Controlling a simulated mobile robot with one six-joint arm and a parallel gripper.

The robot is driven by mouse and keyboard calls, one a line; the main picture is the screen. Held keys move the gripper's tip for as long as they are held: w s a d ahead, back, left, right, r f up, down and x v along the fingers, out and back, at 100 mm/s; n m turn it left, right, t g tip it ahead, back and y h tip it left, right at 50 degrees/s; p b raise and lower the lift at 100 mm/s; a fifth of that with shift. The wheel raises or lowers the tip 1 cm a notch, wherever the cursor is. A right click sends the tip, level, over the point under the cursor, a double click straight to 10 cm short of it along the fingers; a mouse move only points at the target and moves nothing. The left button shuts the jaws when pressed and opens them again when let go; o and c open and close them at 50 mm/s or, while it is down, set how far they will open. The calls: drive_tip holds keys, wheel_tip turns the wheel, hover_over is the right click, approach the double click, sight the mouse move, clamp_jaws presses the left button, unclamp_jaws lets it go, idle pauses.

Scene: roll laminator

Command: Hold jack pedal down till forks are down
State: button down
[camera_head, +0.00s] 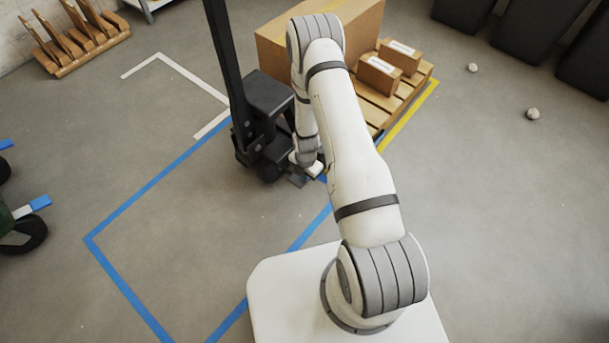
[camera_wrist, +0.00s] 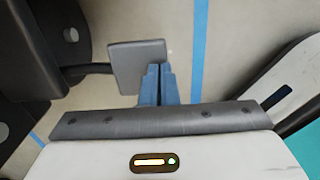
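The black pallet jack (camera_head: 268,105) stands at the near-left end of a wooden pallet (camera_head: 378,98), its dark handle upright. Its forks are hidden from view. The jack pedal (camera_wrist: 130,62) is a flat grey plate on a dark bar in the wrist view. My gripper (camera_wrist: 158,72) has its two blue fingers together, with nothing visible between them. The fingertips overlap the pedal's right edge in the picture; I cannot tell whether they press on it. In the head view my arm reaches down beside the jack's base and mostly hides the gripper.
A large cardboard box (camera_head: 270,42) and smaller boxes (camera_head: 379,75) sit on the pallet. Blue tape (camera_head: 150,190) outlines floor at the left. A wooden rack (camera_head: 75,45) stands back left, dark bins (camera_head: 540,25) back right. The right floor is mostly clear, with small crumpled bits.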

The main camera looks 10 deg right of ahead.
wheel_tip(320, 180, up, 10)
drive_tip(key=s+d+p, duration=0.1)
drive_tip(key=s+p, duration=0.1)
drive_tip(key=shift+d+r+p, duration=0.15)
drive_tip(key=shift+d+p, duration=0.15)
drive_tip(key=shift+p, duration=0.1)
wheel_tip(320, 180, up, 39)
drive_tip(key=m+t+p, duration=0.1)
drive_tip(key=m+p, duration=1)
drive_tip(key=p, duration=0.2)
drive_tip(key=s+r+m+p, duration=0.4)
drive_tip(key=s+r, duration=0.2)
drive_tip(key=r, duration=0.4)
drive_tip(key=s+a+r+m+t+p, duration=0.1)
drive_tip(key=s+r+m+p, duration=0.3)
drive_tip(key=r, duration=0.6)
drive_tip(key=s+r+m+p, duration=0.4)
drive_tip(key=s+r+m, duration=0.2)
drive_tip(key=r, duration=0.5)
drive_tip(key=shift+s+a+t+p, duration=0.25)
drive_tip(key=shift+s+t+p, duration=0.1)
drive_tip(key=shift+s, duration=0.9)
